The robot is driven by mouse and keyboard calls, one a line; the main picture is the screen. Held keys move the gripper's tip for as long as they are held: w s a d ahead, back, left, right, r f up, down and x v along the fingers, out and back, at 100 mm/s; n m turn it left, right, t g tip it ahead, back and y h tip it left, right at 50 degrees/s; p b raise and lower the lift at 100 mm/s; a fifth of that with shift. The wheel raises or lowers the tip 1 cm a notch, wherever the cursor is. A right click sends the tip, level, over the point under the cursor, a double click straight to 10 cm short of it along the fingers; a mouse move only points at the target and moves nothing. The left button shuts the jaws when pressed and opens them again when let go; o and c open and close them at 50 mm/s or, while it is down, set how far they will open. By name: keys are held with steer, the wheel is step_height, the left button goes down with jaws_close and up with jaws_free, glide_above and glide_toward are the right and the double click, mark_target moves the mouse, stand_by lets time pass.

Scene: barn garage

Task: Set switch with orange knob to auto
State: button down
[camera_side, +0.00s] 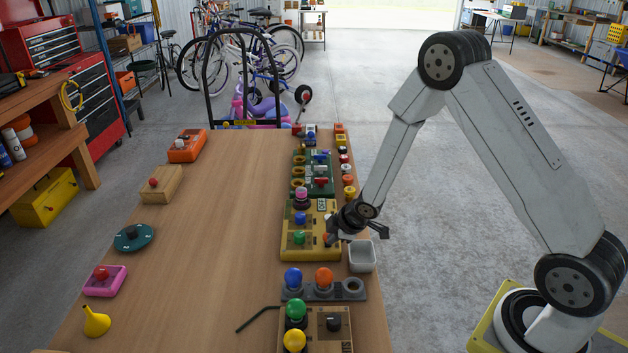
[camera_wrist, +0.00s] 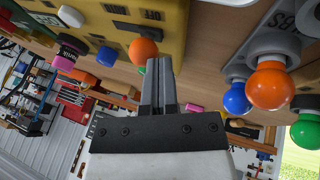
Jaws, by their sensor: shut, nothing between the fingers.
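The yellow switch box (camera_side: 322,215) sits near the right edge of the table. Its orange knob (camera_side: 326,238) is at the box's front right, partly hidden by my gripper (camera_side: 335,232). In the wrist view the orange knob (camera_wrist: 142,50) stands out from the yellow box face (camera_wrist: 135,32), just left of the tips of my gripper (camera_wrist: 158,62). My fingers are pressed together and empty. I cannot tell whether they touch the knob.
A blue knob (camera_side: 300,218) and a green knob (camera_side: 299,237) share the yellow box. A white square bin (camera_side: 361,256) is close to my gripper. A grey bulb holder (camera_side: 324,293) with blue and orange bulbs stands in front. The table's left-centre is mostly clear.

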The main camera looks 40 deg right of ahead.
steer(key=shift+w+d, duration=1.15)
steer(key=shift+s+r, duration=0.1)
steer(key=shift+s+a+r, duration=0.3)
steer(key=shift+s+a, duration=0.25)
steer(key=shift+s, duration=0.05)
steer(key=shift+s+a+r, duration=0.35)
steer(key=shift+s+a, duration=0.2)
steer(key=shift+s, duration=0.2)
steer(key=v, duration=1)
steer(key=shift+s+a, duration=0.1)
steer(key=shift+r, duration=0.1)
